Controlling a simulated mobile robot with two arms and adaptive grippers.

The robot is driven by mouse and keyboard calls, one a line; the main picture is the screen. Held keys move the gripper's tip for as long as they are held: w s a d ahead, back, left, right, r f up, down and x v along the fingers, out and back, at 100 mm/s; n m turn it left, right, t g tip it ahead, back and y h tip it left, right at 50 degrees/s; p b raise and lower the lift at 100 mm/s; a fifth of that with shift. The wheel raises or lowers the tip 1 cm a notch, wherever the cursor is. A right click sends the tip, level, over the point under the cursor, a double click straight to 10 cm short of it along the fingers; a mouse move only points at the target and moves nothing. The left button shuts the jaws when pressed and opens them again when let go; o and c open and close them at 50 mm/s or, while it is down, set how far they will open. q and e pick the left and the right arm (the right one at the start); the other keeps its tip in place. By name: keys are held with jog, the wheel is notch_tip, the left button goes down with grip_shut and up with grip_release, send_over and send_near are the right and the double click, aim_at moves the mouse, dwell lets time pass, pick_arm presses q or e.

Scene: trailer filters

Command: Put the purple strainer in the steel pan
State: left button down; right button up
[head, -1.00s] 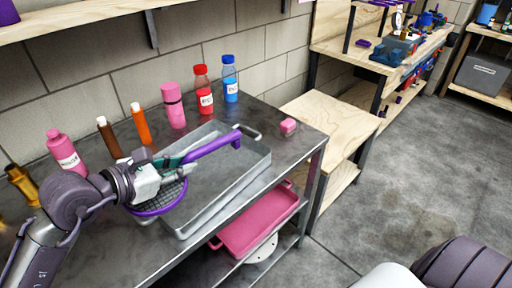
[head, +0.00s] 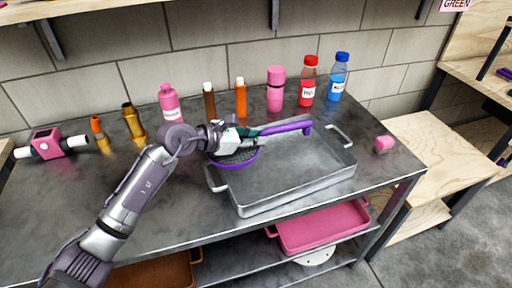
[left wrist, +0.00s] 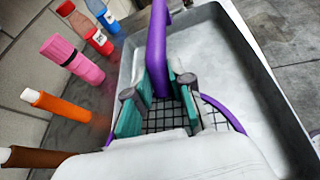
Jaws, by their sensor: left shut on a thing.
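The purple strainer (head: 236,158) has a dark mesh basket and a long purple handle. My left gripper (head: 248,135) is shut on the strainer near where the handle meets the basket. In the left wrist view the green-padded fingers (left wrist: 155,100) close around the purple handle (left wrist: 156,40), with the mesh below. The steel pan (head: 292,200) is a large rectangular tray with two end handles on the metal table. The basket is at the pan's left end, and the handle points right over the pan. I cannot tell whether the strainer touches the pan. My right gripper is not in view.
Behind the pan stand a pink flask (head: 275,92), a red bottle (head: 307,82), a blue bottle (head: 338,78), orange (head: 240,98) and brown (head: 209,103) tubes and a pink bottle (head: 169,103). A pink block (head: 383,143) lies right of the pan. A pink tray (head: 320,228) is below.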

pick_arm(q)
jog(key=shift+w+a+f, duration=0.15)
jog(key=shift+w+f, duration=0.05)
jog(key=shift+f, duration=2)
jog(key=shift+f, duration=0.35)
jog(key=c, duration=1.5)
grip_release()
jog(key=shift+f+b, duration=0.1)
jog(key=shift+b, duration=0.25)
jog(key=o, duration=0.5)
